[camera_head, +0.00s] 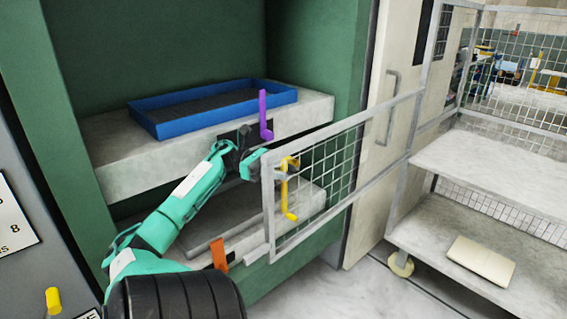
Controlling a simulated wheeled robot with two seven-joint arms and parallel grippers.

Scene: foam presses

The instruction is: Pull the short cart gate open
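The short cart gate (317,170) is a grey metal frame with wire mesh. It stands out from the cart (473,168) toward the left, in front of the green press. Its free upright (268,210) is at the left end, and its other end meets the cart's near post. My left gripper (250,156), teal and dark, is at the top corner of that free upright, very close to it or touching. The fingertips are partly hidden, so I cannot tell whether they hold the frame. My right gripper is not in view.
The press holds a blue tray (160,127) on its upper block (115,165). Purple (265,115), yellow (290,190) and orange (219,255) handles stick out near the gate. A beige flat item (481,260) lies on the cart's lower shelf. Floor shows below the gate.

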